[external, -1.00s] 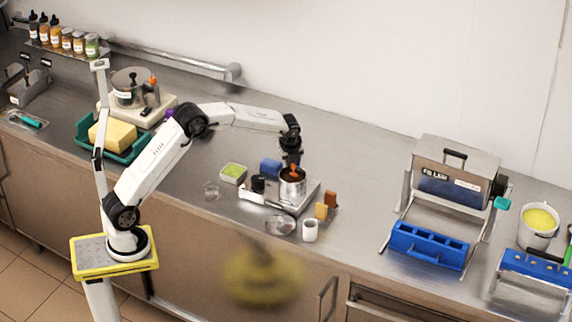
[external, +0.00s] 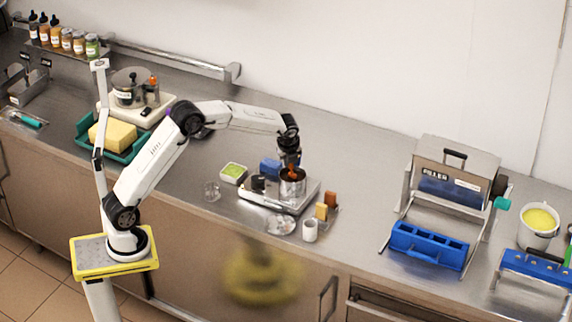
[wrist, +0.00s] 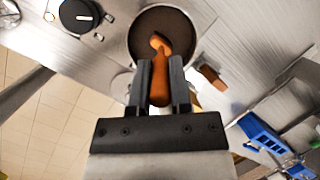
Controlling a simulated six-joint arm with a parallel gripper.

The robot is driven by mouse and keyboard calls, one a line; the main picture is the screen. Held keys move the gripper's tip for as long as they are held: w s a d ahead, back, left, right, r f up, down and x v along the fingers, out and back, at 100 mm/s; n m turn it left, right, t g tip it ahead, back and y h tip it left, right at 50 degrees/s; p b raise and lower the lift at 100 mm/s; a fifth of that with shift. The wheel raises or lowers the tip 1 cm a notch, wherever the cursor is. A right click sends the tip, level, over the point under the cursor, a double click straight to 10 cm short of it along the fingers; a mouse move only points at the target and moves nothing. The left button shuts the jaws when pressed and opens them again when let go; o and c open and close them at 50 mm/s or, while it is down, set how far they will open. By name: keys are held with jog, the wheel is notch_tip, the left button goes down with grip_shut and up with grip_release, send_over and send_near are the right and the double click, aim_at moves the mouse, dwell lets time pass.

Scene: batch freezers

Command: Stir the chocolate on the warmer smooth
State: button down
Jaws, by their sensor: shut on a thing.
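A small metal pot (external: 292,188) stands on the silver warmer (external: 262,204), which has a black knob (wrist: 77,14) beside the pot. In the wrist view the pot (wrist: 140,30) shows dark brown chocolate (wrist: 180,20) inside. My gripper (external: 290,160) is above the pot, pointing down. It is shut on an orange-brown stirring tool (wrist: 160,85), whose far end reaches into the pot over the chocolate. How deep the tool's end sits, and how smooth the chocolate is, I cannot tell.
Around the warmer stand a green-filled tray (external: 233,173), a blue block (external: 270,167), a clear dish (external: 280,224), a white cup (external: 310,231) and small orange and brown blocks (external: 321,211). A blue mould (external: 428,247) lies further right. Counter between them is clear.

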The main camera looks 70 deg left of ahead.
jog(key=shift+r, duration=3.7)
